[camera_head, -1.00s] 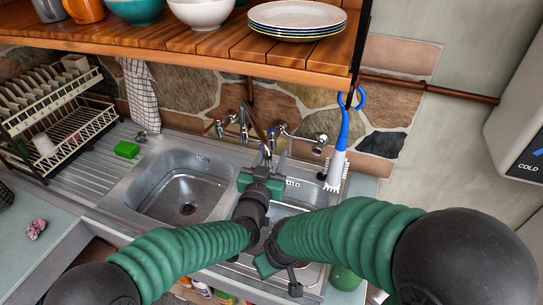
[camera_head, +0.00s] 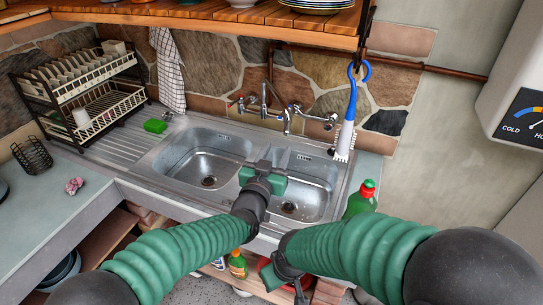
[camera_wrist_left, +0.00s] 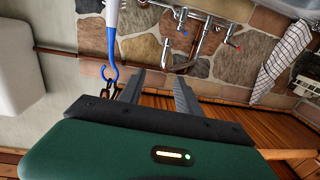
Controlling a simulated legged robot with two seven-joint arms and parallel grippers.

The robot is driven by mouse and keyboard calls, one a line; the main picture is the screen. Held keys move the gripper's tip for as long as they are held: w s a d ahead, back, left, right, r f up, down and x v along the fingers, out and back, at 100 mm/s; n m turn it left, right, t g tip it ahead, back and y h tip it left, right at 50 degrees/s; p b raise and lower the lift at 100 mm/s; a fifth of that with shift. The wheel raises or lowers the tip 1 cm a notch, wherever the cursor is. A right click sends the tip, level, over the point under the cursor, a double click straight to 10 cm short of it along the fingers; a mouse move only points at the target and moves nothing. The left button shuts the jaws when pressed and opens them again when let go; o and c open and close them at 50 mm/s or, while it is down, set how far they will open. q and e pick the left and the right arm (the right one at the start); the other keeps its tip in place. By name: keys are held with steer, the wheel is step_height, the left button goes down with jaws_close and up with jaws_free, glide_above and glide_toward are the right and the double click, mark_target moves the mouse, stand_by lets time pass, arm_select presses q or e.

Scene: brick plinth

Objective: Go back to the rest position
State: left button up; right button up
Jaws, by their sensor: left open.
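My left gripper (camera_head: 269,162) is over the divider between the two sink basins, its fingers pointing toward the back wall. In the left wrist view its two fingers (camera_wrist_left: 157,92) stand apart with nothing between them. My right arm comes in from the right. Its green and black end part (camera_head: 275,275) is low, in front of the counter edge, and its fingers cannot be made out.
The double sink (camera_head: 205,160) has taps (camera_head: 265,100) behind it. A blue and white brush (camera_head: 347,132) hangs on the right from the wooden shelf (camera_head: 200,22). A green bottle (camera_head: 360,200) stands right of the sink. A dish rack (camera_head: 95,95) stands left.

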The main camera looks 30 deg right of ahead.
arm_select(q)
steer(key=a+f+n+g+y, duration=0.2)
steer(key=a+f+y, duration=0.3)
steer(key=a, duration=0.8)
steer(key=a+f+n+g+y, duration=0.1)
steer(key=a+f+y, duration=0.2)
steer(key=a+f, duration=0.7)
steer(key=s+a+f+n+g+y, duration=0.2)
steer(key=s+a+n+g, duration=0.1)
steer(key=s+a, duration=0.8)
steer(key=s+a+f+n+g+y, duration=0.3)
steer(key=s+a, duration=0.8)
steer(key=a, duration=0.5)
steer(key=shift+s+a+f+g, duration=0.2)
steer(key=shift+f+g, duration=0.1)
steer(key=shift+g, duration=0.2)
arm_select(e)
steer(key=shift+w, duration=0.1)
arm_select(q)
steer(key=shift+d, duration=0.2)
arm_select(e)
steer(key=shift+d+f, duration=0.1)
steer(key=shift+d, duration=0.15)
arm_select(q)
steer(key=shift+a, duration=0.15)
arm_select(e)
steer(key=shift+a, duration=0.15)
